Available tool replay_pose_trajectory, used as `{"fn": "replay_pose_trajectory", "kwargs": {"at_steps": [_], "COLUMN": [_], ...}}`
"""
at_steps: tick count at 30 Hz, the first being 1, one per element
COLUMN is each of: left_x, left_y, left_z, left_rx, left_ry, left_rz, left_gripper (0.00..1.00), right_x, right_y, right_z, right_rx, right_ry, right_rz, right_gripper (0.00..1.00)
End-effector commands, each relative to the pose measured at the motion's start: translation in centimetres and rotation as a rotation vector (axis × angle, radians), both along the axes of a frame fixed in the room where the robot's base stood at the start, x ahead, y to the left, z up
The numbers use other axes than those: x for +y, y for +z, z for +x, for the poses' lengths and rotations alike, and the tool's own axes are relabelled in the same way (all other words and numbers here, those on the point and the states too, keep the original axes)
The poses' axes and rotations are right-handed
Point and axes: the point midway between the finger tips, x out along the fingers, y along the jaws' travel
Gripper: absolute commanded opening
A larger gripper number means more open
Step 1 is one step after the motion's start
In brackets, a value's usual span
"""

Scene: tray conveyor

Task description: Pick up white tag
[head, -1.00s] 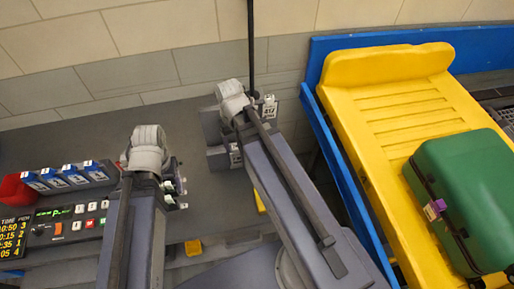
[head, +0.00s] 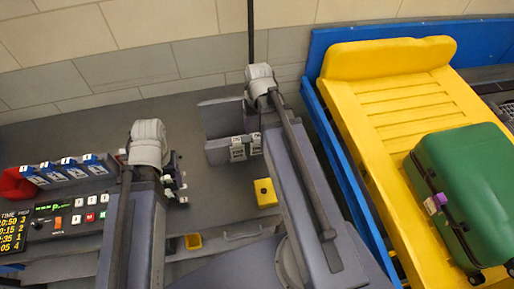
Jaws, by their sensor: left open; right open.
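Two white tags with dark print, a left one (head: 238,149) and a right one (head: 256,143), hang side by side on the front of a grey holder (head: 218,118) on the grey counter. My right gripper (head: 263,104) is at the holder's upper right, above the tags in the picture; its wrist and arm mostly hide its fingers. It is open, and I see no tag in it. My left gripper (head: 179,188) is open and empty over the counter, left of the tags and apart from them.
A green suitcase (head: 470,180) with a white-and-purple tag (head: 436,203) lies on a yellow tray (head: 385,110) at right, beside a blue rail (head: 335,150). Blue cards (head: 60,172) and a control panel (head: 75,215) are at left.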

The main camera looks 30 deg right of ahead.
Motion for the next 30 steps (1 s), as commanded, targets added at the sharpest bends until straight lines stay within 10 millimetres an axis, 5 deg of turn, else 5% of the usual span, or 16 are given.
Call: {"fn": "replay_pose_trajectory", "kwargs": {"at_steps": [7,18,27,30], "left_x": [0.0,0.0,0.0,0.0], "left_y": [-0.8,-5.0,-5.1,-5.1], "left_z": [0.0,0.0,0.0,0.0], "left_rx": [0.000,0.000,0.000,0.000], "left_ry": [0.000,0.002,0.002,0.002], "left_rz": [0.000,0.000,0.000,0.000], "left_gripper": [0.73,0.73,0.73,0.73], "right_x": [0.0,0.1,0.0,0.0], "right_y": [-0.8,-5.0,-5.1,-5.1], "right_z": [0.2,0.6,0.6,0.6], "right_rx": [0.000,0.000,0.000,0.000], "right_ry": [0.000,0.001,0.001,0.001], "right_rz": [0.000,0.000,0.000,0.000], "right_gripper": [0.75,0.75,0.75,0.65]}}
